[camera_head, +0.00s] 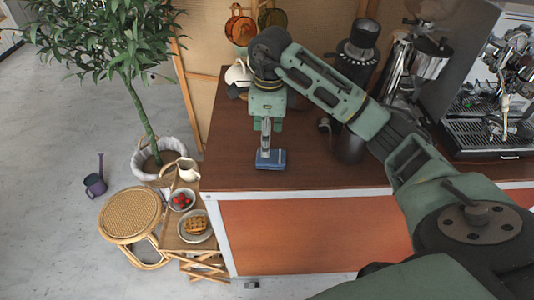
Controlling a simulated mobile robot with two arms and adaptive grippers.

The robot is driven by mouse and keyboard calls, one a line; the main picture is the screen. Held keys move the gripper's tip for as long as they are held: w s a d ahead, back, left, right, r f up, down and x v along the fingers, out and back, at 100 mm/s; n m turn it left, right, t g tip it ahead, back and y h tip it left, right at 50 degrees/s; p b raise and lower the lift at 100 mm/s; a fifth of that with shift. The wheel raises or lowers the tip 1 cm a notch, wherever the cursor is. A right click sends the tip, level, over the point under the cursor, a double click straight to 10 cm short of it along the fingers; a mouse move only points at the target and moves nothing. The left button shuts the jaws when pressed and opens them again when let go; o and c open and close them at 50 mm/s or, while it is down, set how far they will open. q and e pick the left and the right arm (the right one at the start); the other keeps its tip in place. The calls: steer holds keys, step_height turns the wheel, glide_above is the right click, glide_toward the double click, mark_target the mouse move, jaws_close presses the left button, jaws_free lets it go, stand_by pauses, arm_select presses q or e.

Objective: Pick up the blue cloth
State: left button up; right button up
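The blue cloth (271,161) is a small folded pad on the brown cart top, close to its front edge. My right gripper (266,146) points down over the cloth, with its tips at or just above the cloth's back part. The fingers are small and overlap in this view, so I cannot tell whether they touch or grip the cloth. My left gripper is not in view.
The coffee machine (492,130) stands on the right of the counter (230,150), with a grinder (357,55) behind my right arm. A rattan stool (131,213) and a small table with a waffle plate (195,226) stand left of the cart.

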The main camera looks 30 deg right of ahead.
mark_target(271, 159)
steer(key=shift+s+d+f, duration=0.15)
steer(key=shift+d, duration=0.3)
step_height(271, 159, down, 6)
steer(key=p, duration=0.2)
steer(key=shift+d+f+p, duration=0.1)
steer(key=shift+f+p, duration=0.05)
steer(key=shift+p, duration=0.25)
steer(key=shift+f, duration=0.4)
steer(key=c, duration=1.1)
